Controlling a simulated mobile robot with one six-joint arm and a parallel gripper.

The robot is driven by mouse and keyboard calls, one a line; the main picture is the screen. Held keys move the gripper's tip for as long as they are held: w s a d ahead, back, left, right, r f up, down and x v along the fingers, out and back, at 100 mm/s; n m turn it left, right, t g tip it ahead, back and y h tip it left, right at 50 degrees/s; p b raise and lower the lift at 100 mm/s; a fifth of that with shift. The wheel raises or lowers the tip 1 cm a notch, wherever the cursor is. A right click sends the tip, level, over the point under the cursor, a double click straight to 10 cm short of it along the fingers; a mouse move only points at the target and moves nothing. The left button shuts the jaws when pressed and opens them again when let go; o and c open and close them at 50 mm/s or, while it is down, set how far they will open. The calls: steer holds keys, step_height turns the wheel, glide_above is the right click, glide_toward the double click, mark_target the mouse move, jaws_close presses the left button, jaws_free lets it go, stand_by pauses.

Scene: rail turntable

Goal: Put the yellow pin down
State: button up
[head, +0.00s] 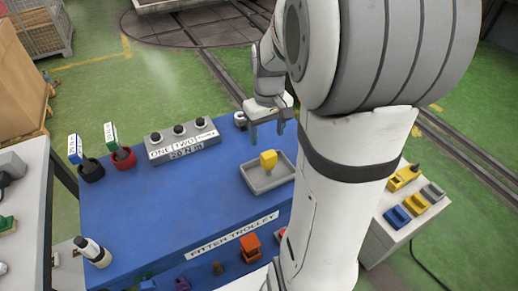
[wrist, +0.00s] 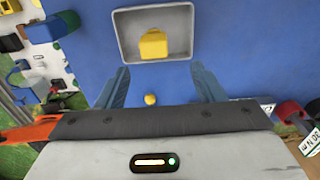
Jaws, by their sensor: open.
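The yellow pin (head: 268,163) is in the grey tray (head: 257,188) on the blue trolley, with its broad block-like head up. In the wrist view the pin (wrist: 153,45) shows inside the tray (wrist: 124,37). My gripper (head: 268,132) is open and empty, above and behind the tray in the head view. In the wrist view the fingers of my gripper (wrist: 160,72) are spread wide, apart from the pin. A small round yellow spot (wrist: 151,99) shows between the fingers; I cannot tell what it is.
The blue trolley (head: 130,214) has a grey block with several black knobs (head: 182,141) and two tagged cups (head: 124,158) left of the tray. An orange block (head: 250,244) sits near the front. A white side table (head: 392,232) stands at right.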

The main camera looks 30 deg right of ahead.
steer(key=s+a+r+t, duration=0.2)
steer(key=s+a+r, duration=0.2)
steer(key=s+a, duration=0.7)
steer(key=shift+s+a+r+t, duration=0.2)
steer(key=shift+s+r+t, duration=0.1)
steer(key=shift+s+t, duration=0.15)
